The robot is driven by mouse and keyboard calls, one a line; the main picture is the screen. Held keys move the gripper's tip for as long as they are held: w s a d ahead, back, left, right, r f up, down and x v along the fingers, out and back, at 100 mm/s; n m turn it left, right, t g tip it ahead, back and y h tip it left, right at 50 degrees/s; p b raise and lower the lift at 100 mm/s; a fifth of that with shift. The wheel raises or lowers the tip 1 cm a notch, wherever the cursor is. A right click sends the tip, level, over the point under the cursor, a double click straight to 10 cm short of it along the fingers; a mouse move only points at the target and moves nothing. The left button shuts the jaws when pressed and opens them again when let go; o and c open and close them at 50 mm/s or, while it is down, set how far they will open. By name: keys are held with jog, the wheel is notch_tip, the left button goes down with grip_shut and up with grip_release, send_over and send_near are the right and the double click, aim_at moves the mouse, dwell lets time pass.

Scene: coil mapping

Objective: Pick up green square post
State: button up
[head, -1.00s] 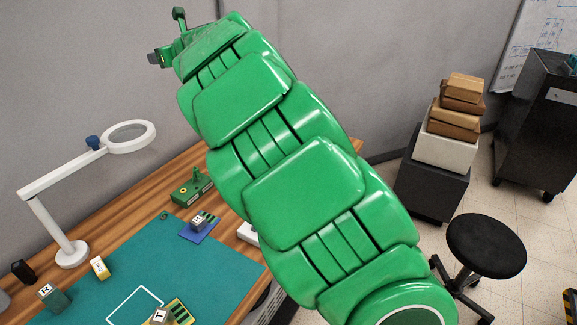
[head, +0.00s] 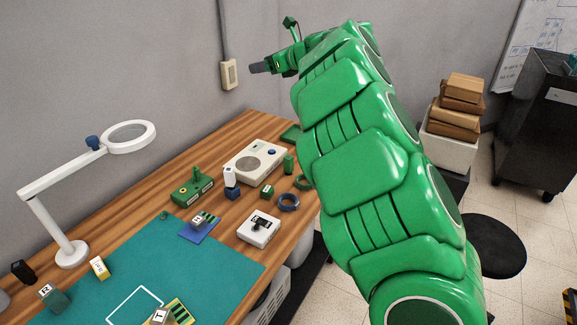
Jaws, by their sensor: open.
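A small upright green post (head: 289,164) stands on the wooden table toward its far right, between the beige device and my arm. It looks like the green square post. A shorter green block (head: 267,192) with a pale marked face stands just in front of it. My gripper (head: 256,68) is at the upper middle of the head view, raised well above the table and pointing left toward the wall. Its dark fingers are seen from the side, open, with nothing visible between them. It is far from the post and not touching it.
Near the post are a beige device (head: 255,162), a blue ring (head: 288,202), a green ring (head: 304,183), a white-and-blue block (head: 231,184) and a white switch box (head: 258,230). A magnifier lamp (head: 68,210) stands at left. The teal mat (head: 105,270) has bare room.

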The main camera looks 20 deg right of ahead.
send_over(292, 162)
jog(key=s+d, duration=0.2)
jog(key=s, duration=0.1)
notch_tip(292, 162, down, 2)
jog(key=f, duration=0.1)
jog(key=s+d+g, duration=0.1)
jog(key=d, duration=0.1)
notch_tip(292, 162, down, 30)
jog(key=shift+r, duration=0.15)
jog(key=shift+w+a+f, duration=0.15)
jog(key=shift+a+f, duration=0.1)
jog(key=shift+f, duration=0.05)
jog(key=shift+x, duration=3.55)
jog(key=shift+a, duration=0.1)
jog(key=c, duration=1.1)
jog(key=shift+r, duration=0.1)
